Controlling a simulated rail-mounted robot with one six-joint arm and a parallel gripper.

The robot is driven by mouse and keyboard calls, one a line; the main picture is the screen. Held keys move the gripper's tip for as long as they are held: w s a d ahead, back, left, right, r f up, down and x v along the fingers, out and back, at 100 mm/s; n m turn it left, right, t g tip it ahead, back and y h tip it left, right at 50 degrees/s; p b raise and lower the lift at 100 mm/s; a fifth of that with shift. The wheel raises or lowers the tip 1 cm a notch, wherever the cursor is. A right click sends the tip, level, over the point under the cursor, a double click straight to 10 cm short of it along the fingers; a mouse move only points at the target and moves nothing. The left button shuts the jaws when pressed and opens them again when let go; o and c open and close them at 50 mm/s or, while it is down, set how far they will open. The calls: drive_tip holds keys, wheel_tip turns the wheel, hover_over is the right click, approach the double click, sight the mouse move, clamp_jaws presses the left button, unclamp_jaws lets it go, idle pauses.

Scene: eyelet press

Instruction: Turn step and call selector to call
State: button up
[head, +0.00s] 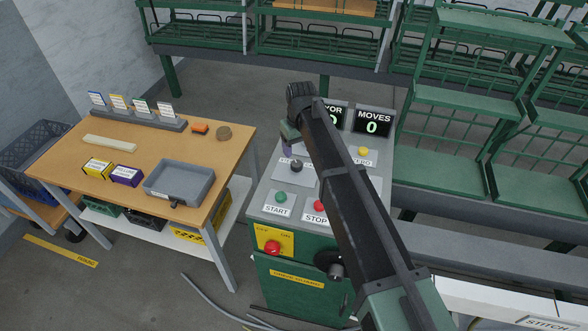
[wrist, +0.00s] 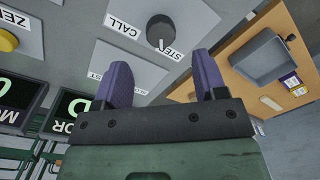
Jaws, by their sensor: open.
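The step and call selector is a round dark knob (wrist: 159,28) on a pale plate in the wrist view. Its white pointer line lies beside the STEP label; the CALL label is on the knob's other side, left in the picture. In the head view the dark knob (head: 296,165) shows on the sloped console, just below my gripper. My gripper (wrist: 163,72) is open and empty, its two purple fingers apart with the knob beyond their tips, not between them. In the head view my gripper (head: 288,148) is partly hidden by my wrist.
The console also has a green START button (head: 281,196), a red STOP button (head: 319,205), a yellow ZERO button (head: 363,151) and a red button (head: 273,247) on yellow. My arm covers part of the panel. A wooden table (head: 60,150) with a grey tray (head: 162,192) stands left.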

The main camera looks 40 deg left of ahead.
sight(297, 163)
wheel_tip(297, 163, down, 7)
drive_tip(key=b, duration=0.5)
drive_tip(key=shift+s, duration=0.1)
drive_tip(key=shift+a+r, duration=0.1)
drive_tip(key=shift+r, duration=0.1)
drive_tip(key=c, duration=0.9)
